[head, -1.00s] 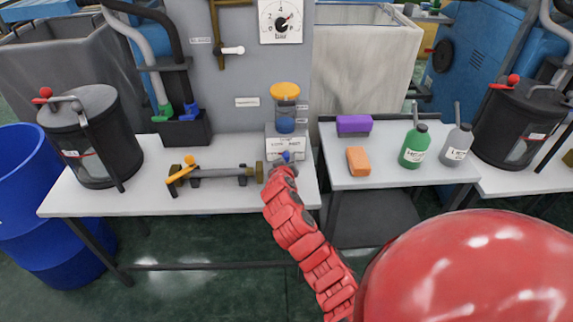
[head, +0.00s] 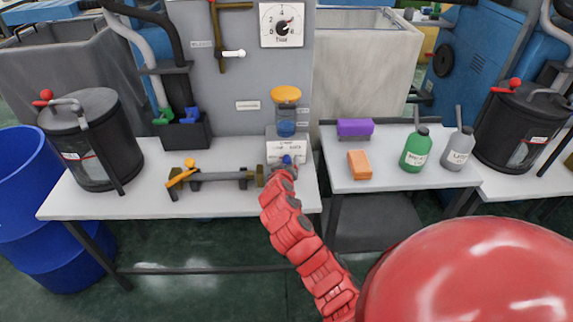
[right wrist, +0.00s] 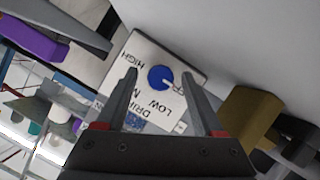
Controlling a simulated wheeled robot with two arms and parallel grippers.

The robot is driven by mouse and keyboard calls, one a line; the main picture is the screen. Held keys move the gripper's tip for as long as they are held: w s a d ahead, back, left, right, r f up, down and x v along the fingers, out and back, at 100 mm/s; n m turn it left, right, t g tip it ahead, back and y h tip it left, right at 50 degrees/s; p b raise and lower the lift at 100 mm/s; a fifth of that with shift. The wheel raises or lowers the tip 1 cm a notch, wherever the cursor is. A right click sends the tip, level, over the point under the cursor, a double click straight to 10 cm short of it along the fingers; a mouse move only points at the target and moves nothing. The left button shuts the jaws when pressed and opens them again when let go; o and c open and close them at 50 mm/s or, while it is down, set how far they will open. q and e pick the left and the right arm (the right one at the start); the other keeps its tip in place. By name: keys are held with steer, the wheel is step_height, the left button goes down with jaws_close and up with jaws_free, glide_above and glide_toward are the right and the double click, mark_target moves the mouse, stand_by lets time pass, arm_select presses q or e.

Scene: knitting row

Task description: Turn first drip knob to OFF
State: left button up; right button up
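The drip unit (head: 293,147) is a small white box at the right end of the left bench, under a clear bottle with an orange cap (head: 286,94). Its blue round knob (right wrist: 160,78) shows on a white plate (right wrist: 150,50) lettered HIGH, LOW and DRIP in the right wrist view. Part of the lettering is hidden. My right gripper (right wrist: 159,72) is open, its two fingers on either side of the knob in the picture. I cannot tell whether they touch it. In the head view my right gripper (head: 283,170) partly covers the knob. My left gripper is not in view.
A brass-ended pipe with a yellow-handled valve (head: 215,177) lies left of the drip unit. A purple block (head: 354,127), an orange block (head: 359,165), a green bottle (head: 415,150) and a grey bottle (head: 458,147) stand on the right bench. A dial (head: 282,25) hangs above.

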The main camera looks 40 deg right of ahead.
steer(key=v, duration=1.4)
steer(key=p+v, duration=0.3)
steer(key=shift+s+a, duration=0.15)
